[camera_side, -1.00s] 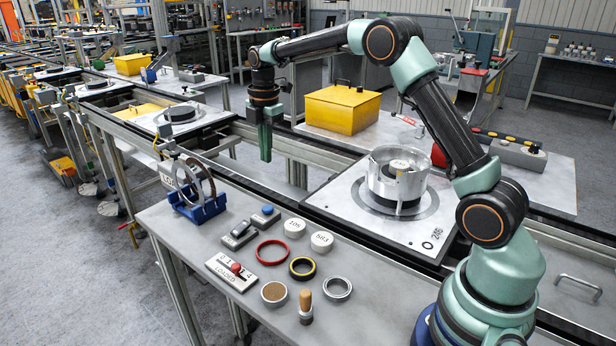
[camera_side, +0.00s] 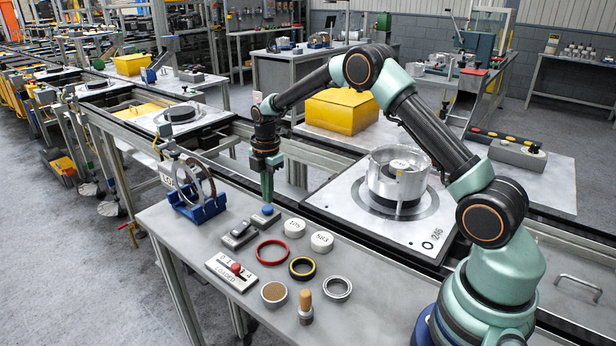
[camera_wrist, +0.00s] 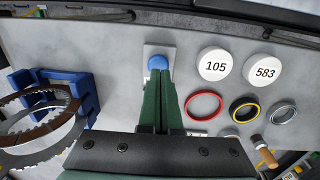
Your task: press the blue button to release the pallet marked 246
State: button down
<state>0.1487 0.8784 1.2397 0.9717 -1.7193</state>
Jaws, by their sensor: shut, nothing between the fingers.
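The blue button (camera_side: 267,210) sits on a small grey base on the workbench in the side view. In the wrist view the blue button (camera_wrist: 158,62) shows just beyond my fingertips. My gripper (camera_side: 267,198) points down with its green fingers shut and empty. Its tips are at or just above the button; I cannot tell if they touch it. In the wrist view my gripper (camera_wrist: 160,80) reaches toward the button. The pallet marked 246 (camera_side: 425,233) is a pale plate on the conveyor, carrying a clear round housing with metal parts.
Near the button are a black rocker switch (camera_side: 239,233), a red ring (camera_side: 271,252), white discs 105 (camera_side: 295,227) and 583 (camera_side: 322,241), and a red-knobbed lever plate (camera_side: 232,271). A blue stand with rings (camera_side: 197,207) is at left. A yellow box (camera_side: 341,112) stands behind.

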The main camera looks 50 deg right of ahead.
jog(key=shift+w+f, duration=0.1)
jog(key=shift+f, duration=0.9)
